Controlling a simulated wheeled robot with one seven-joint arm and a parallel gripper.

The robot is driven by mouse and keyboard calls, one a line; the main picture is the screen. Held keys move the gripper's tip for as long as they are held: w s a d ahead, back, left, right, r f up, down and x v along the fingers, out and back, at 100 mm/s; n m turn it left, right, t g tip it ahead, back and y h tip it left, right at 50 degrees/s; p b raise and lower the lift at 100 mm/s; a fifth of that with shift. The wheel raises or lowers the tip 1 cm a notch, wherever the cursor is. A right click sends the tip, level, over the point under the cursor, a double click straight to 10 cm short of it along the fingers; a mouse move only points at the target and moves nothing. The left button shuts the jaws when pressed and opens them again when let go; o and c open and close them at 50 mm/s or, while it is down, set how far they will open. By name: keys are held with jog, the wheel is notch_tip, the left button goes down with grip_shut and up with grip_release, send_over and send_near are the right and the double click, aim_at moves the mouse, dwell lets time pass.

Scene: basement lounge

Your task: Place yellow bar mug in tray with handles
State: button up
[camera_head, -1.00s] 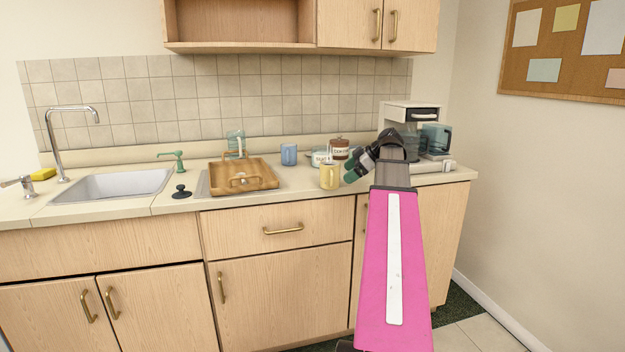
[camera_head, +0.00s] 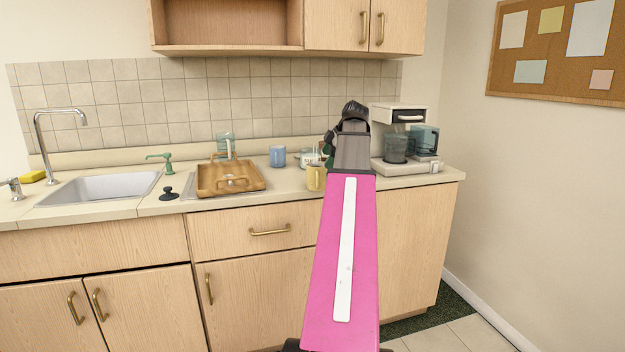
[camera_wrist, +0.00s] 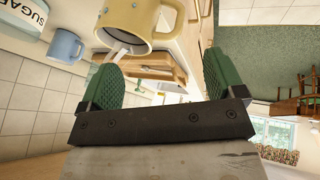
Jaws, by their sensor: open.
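The yellow mug (camera_head: 314,180) stands upright on the counter near its front edge, partly hidden by my arm. It also shows in the wrist view (camera_wrist: 136,14), beyond the fingertips, with its open mouth and handle visible. In the wrist view the tray (camera_wrist: 168,68) shows behind the mug. My gripper (camera_wrist: 160,62) has its green fingers spread apart with nothing between them touching. In the head view it is mostly hidden behind my arm, close to the mug.
A blue mug (camera_head: 277,156) stands behind, between tray and yellow mug. A sugar canister (camera_head: 309,157) stands behind the yellow mug. A coffee maker (camera_head: 410,115) is at right. The sink (camera_head: 100,188) and a black stopper (camera_head: 168,193) are left of the tray.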

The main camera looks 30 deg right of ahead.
aim_at(318, 171)
jog(key=x, duration=0.8)
jog(key=shift+a+f, duration=0.2)
jog(key=shift+a, duration=0.15)
jog(key=c, duration=1.4)
jog(key=shift+r, duration=0.1)
jog(key=shift+c, duration=0.7)
